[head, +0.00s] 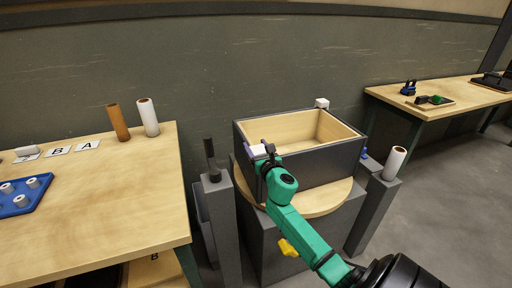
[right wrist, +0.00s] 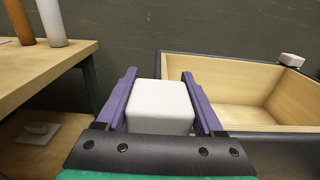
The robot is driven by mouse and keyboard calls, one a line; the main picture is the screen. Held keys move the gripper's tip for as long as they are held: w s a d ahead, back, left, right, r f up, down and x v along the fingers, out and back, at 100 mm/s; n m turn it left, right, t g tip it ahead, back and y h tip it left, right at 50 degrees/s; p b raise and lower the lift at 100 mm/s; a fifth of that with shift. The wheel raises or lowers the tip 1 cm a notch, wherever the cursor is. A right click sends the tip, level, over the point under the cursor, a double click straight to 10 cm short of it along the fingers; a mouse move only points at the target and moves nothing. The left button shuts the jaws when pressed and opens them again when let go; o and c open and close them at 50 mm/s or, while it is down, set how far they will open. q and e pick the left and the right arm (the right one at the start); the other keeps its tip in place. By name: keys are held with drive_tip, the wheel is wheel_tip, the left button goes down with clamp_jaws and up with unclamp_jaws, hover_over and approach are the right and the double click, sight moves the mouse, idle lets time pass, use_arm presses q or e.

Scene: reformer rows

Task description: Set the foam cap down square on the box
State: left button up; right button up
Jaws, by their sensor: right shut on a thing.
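The foam cap is a white block (head: 257,150) held between the purple fingers of my right gripper (head: 264,149). In the right wrist view the foam cap (right wrist: 160,108) fills the space between the two fingers (right wrist: 159,76). The box (head: 318,167) is open on top, dark grey outside and pale wood inside, on a round wooden top. The gripper is at the box's near left side, by the left wall. I cannot tell whether the cap touches the rim. A similar white cap (head: 321,103) sits on the far corner of the box. My left gripper is not seen.
A wooden table (head: 120,205) at left holds a blue tray (head: 22,196), a brown roll (head: 118,122) and a white roll (head: 147,117). Grey posts flank the box; the right one carries a white roll (head: 394,162). Another table (head: 450,112) stands at right.

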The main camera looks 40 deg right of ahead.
drive_tip(key=shift+f+b, duration=0.7)
drive_tip(key=shift+f, duration=0.15)
drive_tip(key=o, duration=1.3)
drive_tip(key=shift+r, duration=0.1)
drive_tip(key=v, duration=1.4)
drive_tip(key=shift+s+r, duration=0.1)
drive_tip(key=shift+s, duration=0.2)
